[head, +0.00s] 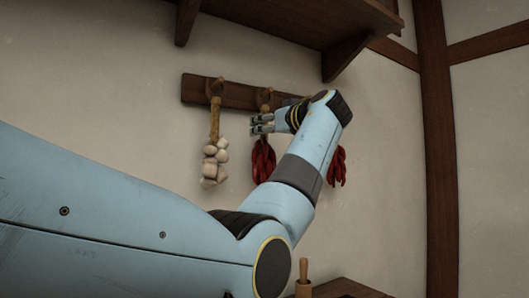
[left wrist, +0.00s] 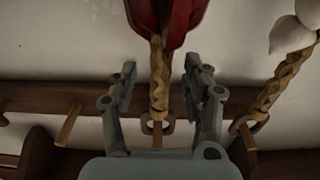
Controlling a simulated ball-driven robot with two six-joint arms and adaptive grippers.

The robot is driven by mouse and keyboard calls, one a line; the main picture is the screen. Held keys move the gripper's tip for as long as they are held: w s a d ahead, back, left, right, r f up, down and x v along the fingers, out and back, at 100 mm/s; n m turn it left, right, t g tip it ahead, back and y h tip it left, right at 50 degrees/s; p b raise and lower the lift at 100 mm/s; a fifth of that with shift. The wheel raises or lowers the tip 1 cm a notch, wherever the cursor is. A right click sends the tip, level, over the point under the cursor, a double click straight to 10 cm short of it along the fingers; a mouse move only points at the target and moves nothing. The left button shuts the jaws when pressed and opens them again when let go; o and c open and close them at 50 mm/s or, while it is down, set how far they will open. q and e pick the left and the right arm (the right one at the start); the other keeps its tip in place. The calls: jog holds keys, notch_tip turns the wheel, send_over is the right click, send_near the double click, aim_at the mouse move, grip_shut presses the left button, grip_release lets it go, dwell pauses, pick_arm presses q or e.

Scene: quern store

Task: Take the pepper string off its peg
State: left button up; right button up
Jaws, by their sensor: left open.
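The pepper string is a bunch of dark red peppers (head: 263,162) on a tan braid, hanging at the middle of the wall rail in the head view. In the left wrist view its peppers (left wrist: 168,18) are at the top, and its braid (left wrist: 158,80) runs down to a loop (left wrist: 158,127) at a wooden peg. My left gripper (head: 262,124) is at the top of this string. In the left wrist view its open fingers (left wrist: 160,72) stand on either side of the braid, with gaps showing. My right gripper is not in view.
A garlic braid (head: 214,150) hangs close on the left; it shows at the right in the wrist view (left wrist: 282,80). More red peppers (head: 337,166) hang right, partly behind my arm. A bare peg (left wrist: 69,123) sits between. A shelf (head: 300,22) juts out above the rail (head: 195,90).

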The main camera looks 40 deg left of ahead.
pick_arm(q)
jog(key=shift+w+a, duration=0.25)
jog(key=shift+a, duration=0.35)
jog(key=shift+d+f, duration=0.1)
jog(key=shift+d, duration=0.1)
grip_shut()
